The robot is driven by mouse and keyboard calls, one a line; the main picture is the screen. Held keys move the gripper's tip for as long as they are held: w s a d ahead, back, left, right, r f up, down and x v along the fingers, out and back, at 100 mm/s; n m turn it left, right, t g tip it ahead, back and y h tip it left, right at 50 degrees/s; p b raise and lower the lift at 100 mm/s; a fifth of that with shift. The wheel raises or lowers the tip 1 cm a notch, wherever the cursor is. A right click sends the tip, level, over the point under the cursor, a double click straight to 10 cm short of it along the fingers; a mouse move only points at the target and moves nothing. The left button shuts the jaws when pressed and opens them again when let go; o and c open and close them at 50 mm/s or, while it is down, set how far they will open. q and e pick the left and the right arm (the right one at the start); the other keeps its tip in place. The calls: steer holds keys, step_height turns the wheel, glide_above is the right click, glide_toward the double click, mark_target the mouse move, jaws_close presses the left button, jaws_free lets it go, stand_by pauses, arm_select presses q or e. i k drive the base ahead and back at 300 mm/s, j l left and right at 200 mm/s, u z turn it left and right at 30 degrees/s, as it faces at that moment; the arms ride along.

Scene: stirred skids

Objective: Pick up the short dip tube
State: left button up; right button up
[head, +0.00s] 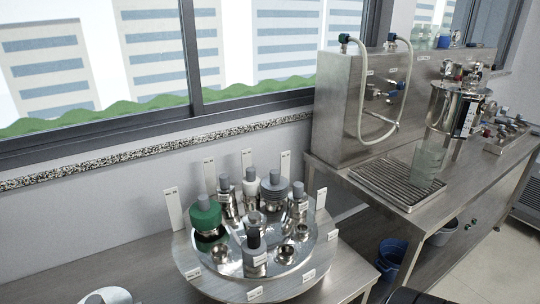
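A round metal tray (318,250) stands on the left steel bench and carries several small fittings with grey knobs. Among them are a green-bodied piece (204,215), a grey ribbed piece (273,194), a white-and-steel piece (250,187) and a dark-topped piece with a white label (254,250). Small steel cup-like parts (286,254) lie between them. Labels are too small to read, so I cannot tell which piece, if any, is the short dip tube. Neither gripper is clearly in view.
White upright plates (173,209) stand around the tray. On the right bench are a steel cabinet with hoses (350,110), a drip grate (385,185), a glass beaker (428,165) and a steel vessel (450,105). A blue bucket (389,260) stands below. The left bench (130,265) has bare room.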

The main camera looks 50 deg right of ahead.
mark_target(298, 201)
steer(key=z, duration=1.75)
